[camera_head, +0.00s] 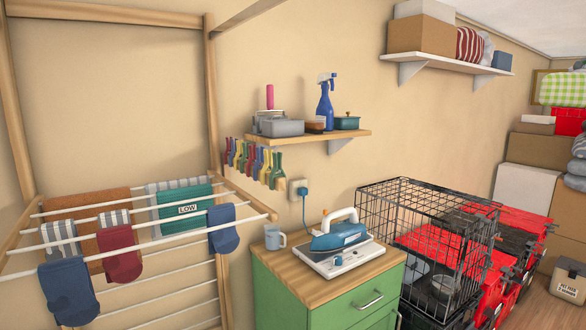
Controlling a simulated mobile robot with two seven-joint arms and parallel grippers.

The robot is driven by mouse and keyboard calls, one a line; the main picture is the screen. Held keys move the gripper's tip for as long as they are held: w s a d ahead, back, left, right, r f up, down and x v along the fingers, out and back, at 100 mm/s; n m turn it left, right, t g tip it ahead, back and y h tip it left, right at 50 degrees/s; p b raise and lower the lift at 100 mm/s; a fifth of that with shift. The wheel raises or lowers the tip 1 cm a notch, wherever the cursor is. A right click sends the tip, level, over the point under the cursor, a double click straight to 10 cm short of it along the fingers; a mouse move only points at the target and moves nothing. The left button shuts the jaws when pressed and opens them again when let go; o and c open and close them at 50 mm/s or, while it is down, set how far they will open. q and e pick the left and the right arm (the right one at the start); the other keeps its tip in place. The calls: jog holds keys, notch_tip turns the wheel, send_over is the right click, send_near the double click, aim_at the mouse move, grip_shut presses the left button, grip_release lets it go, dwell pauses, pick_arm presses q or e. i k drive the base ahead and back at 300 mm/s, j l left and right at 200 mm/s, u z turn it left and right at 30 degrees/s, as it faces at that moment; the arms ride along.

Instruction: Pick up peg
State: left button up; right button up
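Several coloured pegs (256,163) hang in a row on the wall, below the left part of a small wooden shelf. They are blue, green, red and yellow, and they overlap one another. Neither of my grippers is in view.
A drying rack (100,233) with socks and towels stands left of and below the pegs. The small shelf (318,143) holds a spray bottle (326,104) and containers. A green cabinet (318,295) bears an iron (340,236) and a mug (274,237). A wire cage (400,215) stands right.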

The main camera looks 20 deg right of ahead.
aim_at(277, 157)
jog(key=k+l, duration=0.1)
jog(key=l, duration=2)
